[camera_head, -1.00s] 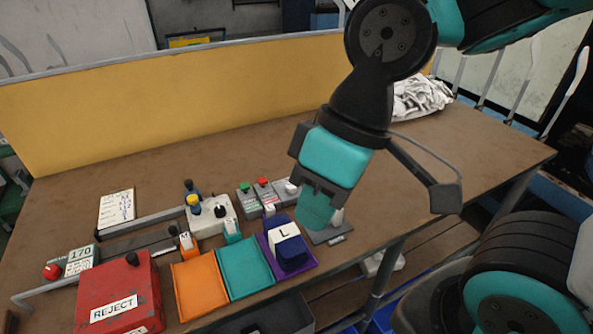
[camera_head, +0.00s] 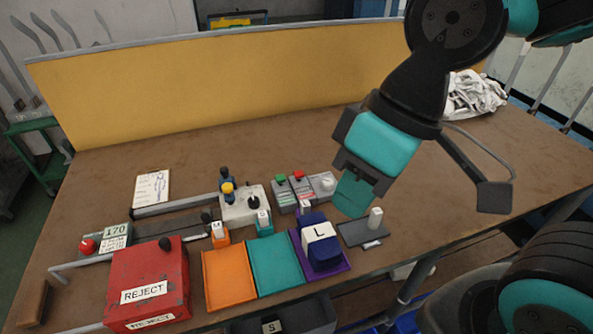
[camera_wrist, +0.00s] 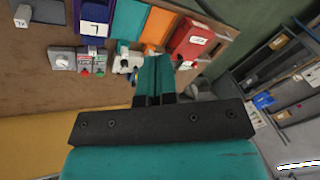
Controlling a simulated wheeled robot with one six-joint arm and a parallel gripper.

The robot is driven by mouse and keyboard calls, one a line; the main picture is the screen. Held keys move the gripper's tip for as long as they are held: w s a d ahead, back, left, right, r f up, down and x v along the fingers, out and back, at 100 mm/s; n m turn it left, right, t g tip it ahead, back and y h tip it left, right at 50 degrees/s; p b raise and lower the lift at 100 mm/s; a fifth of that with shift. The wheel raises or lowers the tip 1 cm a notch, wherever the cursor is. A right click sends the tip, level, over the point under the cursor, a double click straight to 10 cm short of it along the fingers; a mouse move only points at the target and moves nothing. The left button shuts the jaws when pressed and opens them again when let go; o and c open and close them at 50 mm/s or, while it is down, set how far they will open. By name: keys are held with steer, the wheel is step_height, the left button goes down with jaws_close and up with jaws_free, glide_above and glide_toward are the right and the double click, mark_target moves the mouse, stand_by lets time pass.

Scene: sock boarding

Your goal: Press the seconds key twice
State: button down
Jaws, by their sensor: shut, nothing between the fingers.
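A row of small grey boxes stands on the bench. One has a green button (camera_head: 280,178), one a red button (camera_head: 298,174), and one a pale round knob (camera_head: 327,183). Their labels are too small to read, so I cannot tell which is the seconds key. In the wrist view the red button (camera_wrist: 85,73), green button (camera_wrist: 100,72) and pale knob (camera_wrist: 61,60) show at upper left. My gripper (camera_head: 352,203) is shut and empty, above the bench to the right of the boxes in the head view. Its teal fingers show in the wrist view (camera_wrist: 155,68).
A white unit (camera_head: 240,207) with yellow and black knobs stands left of the boxes. Orange (camera_head: 229,278), teal (camera_head: 275,263) and purple (camera_head: 340,265) trays lie in front, with a navy block marked L (camera_head: 320,240). A red REJECT box (camera_head: 170,280) is at left. The bench's back is clear.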

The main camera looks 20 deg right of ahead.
steer(key=w+a+n+t+y+p, duration=0.1)
steer(key=w+a+n+p, duration=0.2)
steer(key=w, duration=0.7)
steer(key=n+t+p, duration=0.6)
steer(key=n+p, duration=0.1)
steer(key=p, duration=0.2)
glide_above(299, 174)
step_height(299, 174, down, 13)
steer(key=shift+y, duration=0.4)
steer(key=shift+b, duration=0.3)
step_height(299, 174, down, 8)
steer(key=b, duration=0.3)
steer(key=shift+r+b, duration=0.25)
steer(key=shift+b, duration=0.15)
steer(key=shift+f+b, duration=0.65)
steer(key=shift+b, duration=0.05)
steer(key=shift+f, duration=0.15)
